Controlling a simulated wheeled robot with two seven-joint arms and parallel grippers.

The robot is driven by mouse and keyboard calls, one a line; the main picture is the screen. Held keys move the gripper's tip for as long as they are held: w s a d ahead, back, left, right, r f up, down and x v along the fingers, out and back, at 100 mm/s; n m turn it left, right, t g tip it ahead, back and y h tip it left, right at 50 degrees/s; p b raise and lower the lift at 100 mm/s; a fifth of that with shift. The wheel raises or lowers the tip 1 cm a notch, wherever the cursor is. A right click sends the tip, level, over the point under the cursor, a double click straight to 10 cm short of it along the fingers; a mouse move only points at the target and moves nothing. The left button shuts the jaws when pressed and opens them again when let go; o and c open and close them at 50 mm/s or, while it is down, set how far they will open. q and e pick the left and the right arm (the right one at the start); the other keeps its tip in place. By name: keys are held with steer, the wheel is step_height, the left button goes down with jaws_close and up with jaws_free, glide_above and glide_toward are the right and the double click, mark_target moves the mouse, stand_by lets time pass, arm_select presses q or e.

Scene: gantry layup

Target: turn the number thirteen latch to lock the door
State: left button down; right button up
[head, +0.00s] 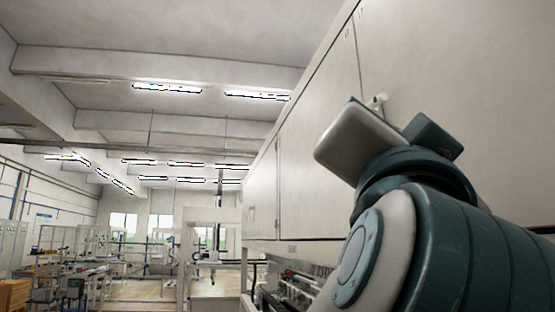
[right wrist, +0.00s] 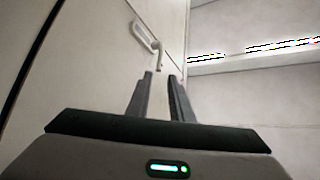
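A pale latch (head: 377,102) sits on a white cabinet door (head: 440,60) in the head view, just beyond my right wrist. In the right wrist view the latch (right wrist: 147,38) is a light looped handle, tilted on the door, with a short end pointing down. My right gripper (right wrist: 161,76) has its two dark fingers apart with nothing between them. Its tips point at the latch's lower end, seemingly a little short of it. No latch number is readable. My left gripper is in neither view.
The cabinet row (head: 285,170) runs away to the left, with a seam beside the latch. Below it is a bench with equipment (head: 290,290). Several workstations (head: 100,260) stand far off at the left. The air left of my right arm is free.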

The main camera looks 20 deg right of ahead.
mark_target(373, 107)
steer(key=p+x, duration=1)
steer(key=x, duration=0.7)
steer(key=shift+d, duration=0.1)
steer(key=shift+w, duration=0.15)
jaws_close()
